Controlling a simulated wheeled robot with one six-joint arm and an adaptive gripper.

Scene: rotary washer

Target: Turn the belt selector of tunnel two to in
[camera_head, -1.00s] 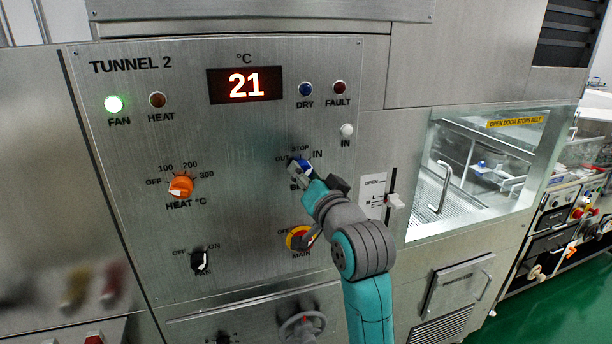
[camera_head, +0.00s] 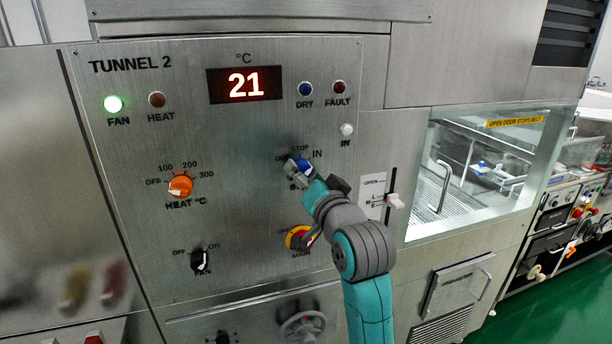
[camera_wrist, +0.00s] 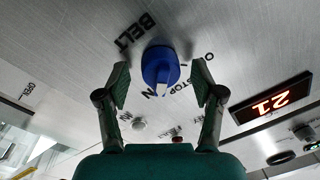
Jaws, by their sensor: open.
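The blue belt selector knob (camera_head: 304,166) is on the TUNNEL 2 panel, below the STOP label and partly covered by my gripper (camera_head: 293,169). In the wrist view the blue knob (camera_wrist: 160,66) lies between the two fingertips of my gripper (camera_wrist: 160,84). The fingers are open, one on each side, with visible gaps to the knob. The knob's white pointer mark points between the STOP and IN labels, and the IN label is partly hidden behind it. The white IN lamp (camera_head: 346,130) is above right and looks unlit.
The orange heat knob (camera_head: 181,186), black fan switch (camera_head: 201,260) and red-yellow main switch (camera_head: 298,238) are on the same panel. The main switch is close below my arm. A white slider handle (camera_head: 395,201) and a glass door (camera_head: 470,170) are to the right.

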